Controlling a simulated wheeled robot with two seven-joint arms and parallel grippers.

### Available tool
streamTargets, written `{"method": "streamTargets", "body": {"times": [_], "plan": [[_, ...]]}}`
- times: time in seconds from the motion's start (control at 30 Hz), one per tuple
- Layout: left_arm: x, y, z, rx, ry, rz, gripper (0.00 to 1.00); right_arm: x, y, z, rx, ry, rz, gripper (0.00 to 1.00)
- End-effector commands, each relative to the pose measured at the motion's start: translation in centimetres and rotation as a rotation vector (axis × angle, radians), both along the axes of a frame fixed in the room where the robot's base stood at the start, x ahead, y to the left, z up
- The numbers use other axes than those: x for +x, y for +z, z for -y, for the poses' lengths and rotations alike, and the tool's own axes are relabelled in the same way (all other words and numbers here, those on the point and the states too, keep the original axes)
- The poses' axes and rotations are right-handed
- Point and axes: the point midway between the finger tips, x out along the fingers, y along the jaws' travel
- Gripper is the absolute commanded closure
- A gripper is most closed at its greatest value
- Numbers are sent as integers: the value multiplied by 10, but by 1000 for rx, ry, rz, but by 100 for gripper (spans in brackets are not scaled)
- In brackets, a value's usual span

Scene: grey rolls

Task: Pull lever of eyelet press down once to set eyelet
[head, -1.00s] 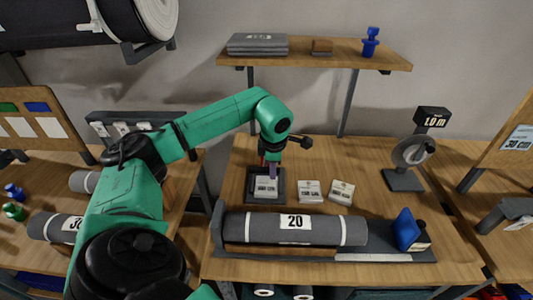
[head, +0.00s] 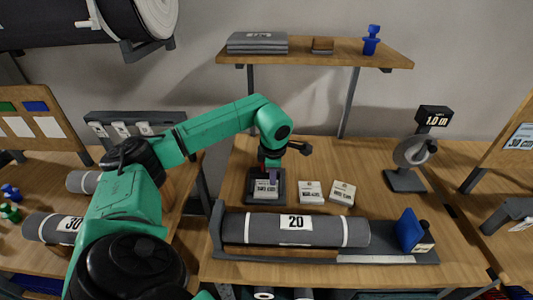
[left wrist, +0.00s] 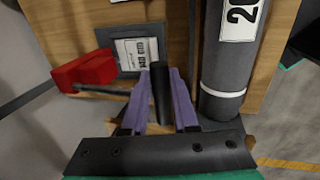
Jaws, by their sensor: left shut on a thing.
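The eyelet press stands on the wooden table, with a dark base (head: 279,198) and a white printed card (head: 265,190) on it. Its red head (left wrist: 85,72) shows in the left wrist view, with a thin dark lever arm (left wrist: 108,91) running right from it. The lever ends in a dark round grip (left wrist: 160,92). My left gripper (left wrist: 160,85) has purple fingers on both sides of this grip and is shut on it. In the head view my left gripper (head: 272,178) is low over the press and hides most of its upper part. My right gripper is out of view.
A grey roll (head: 265,230) marked 20 lies in a holder in front of the press. A 1.0 m gauge (head: 405,178) stands farther right. A shelf (head: 300,56) hangs behind. Clear tabletop lies between cards and gauge.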

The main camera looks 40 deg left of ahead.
Motion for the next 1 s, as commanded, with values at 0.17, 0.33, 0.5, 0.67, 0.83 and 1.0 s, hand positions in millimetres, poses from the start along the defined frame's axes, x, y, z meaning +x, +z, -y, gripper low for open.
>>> {"method": "streamTargets", "body": {"times": [0.17, 0.33, 0.5, 0.67, 0.83, 1.0], "plan": [[-2, -11, 1, -1, -1, -7, 95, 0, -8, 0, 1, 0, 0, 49], [-2, -11, 1, -1, -1, -7, 95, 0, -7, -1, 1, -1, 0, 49], [-2, -12, 1, -1, -1, -7, 95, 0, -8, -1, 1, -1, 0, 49], [-2, -21, 1, -2, -2, -7, 95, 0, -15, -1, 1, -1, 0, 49], [-1, -21, 1, -2, -2, -6, 38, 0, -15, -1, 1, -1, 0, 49], [-1, -20, 1, -1, -1, -5, 38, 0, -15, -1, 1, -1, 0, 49]]}}
